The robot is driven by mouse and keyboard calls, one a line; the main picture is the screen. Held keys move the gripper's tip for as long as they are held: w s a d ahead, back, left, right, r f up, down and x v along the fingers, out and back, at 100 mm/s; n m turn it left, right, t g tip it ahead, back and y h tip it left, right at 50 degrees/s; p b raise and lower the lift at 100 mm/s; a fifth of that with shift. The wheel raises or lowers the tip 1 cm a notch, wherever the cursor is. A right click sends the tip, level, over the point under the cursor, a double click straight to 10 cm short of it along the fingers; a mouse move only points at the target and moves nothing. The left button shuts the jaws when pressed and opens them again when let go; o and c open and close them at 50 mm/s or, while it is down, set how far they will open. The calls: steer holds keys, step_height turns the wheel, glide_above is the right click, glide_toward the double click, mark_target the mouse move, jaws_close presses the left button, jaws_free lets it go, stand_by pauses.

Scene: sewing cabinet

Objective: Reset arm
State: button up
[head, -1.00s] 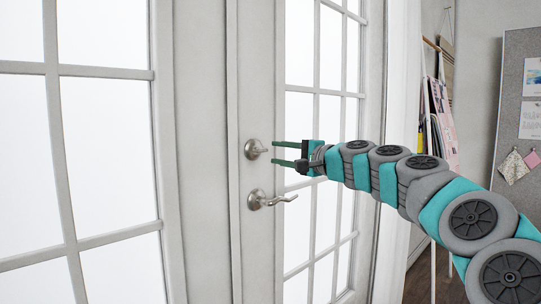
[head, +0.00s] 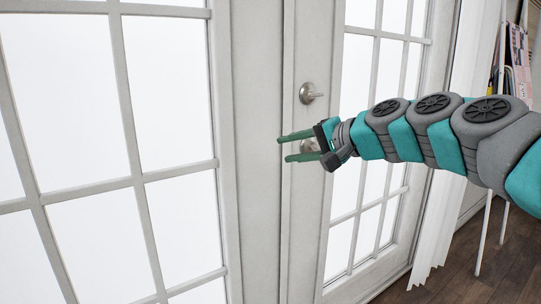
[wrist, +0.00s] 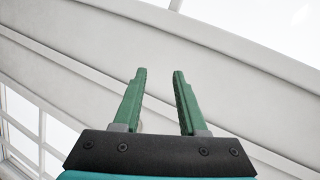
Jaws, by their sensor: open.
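My gripper (head: 283,149) is open and empty, with its two green fingers apart and pointing left in the head view. It is in front of the white door, at the height of the lower handle (head: 309,146), which is mostly hidden behind it. In the wrist view my gripper (wrist: 157,72) shows nothing between its fingers, with white door framing beyond. My arm reaches in from the right side of the head view. Whether the fingers touch the door cannot be told.
A round lock knob (head: 308,93) sits on the door above my gripper. Glass-paned doors (head: 168,110) fill the left and middle. A white curtain (head: 455,150) hangs at the right. A rack with papers (head: 515,60) stands beyond it, over dark wooden floor (head: 462,262).

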steer(key=s+a+f+n+g+h, duration=0.2)
steer(key=s+f+g, duration=0.1)
steer(key=s+f, duration=0.55)
steer(key=s+a+f+n+g+h, duration=0.2)
steer(key=s+f+n+g, duration=0.1)
steer(key=s+f, duration=0.5)
steer(key=s+d+f+g+h, duration=0.2)
steer(key=s+d+f, duration=0.2)
steer(key=s, duration=0.3)
steer(key=s+d+f+n+g+h, duration=0.1)
steer(key=s+d+f+h, duration=0.1)
steer(key=s+d+f, duration=0.2)
steer(key=s+d+f+g+h, duration=0.2)
steer(key=s+d+f, duration=0.2)
steer(key=s+f, duration=0.4)
steer(key=s, duration=0.2)
steer(key=shift+s+d+f+n+g, duration=0.15)
steer(key=shift+s+n+g, duration=0.15)
steer(key=shift+s, duration=0.1)
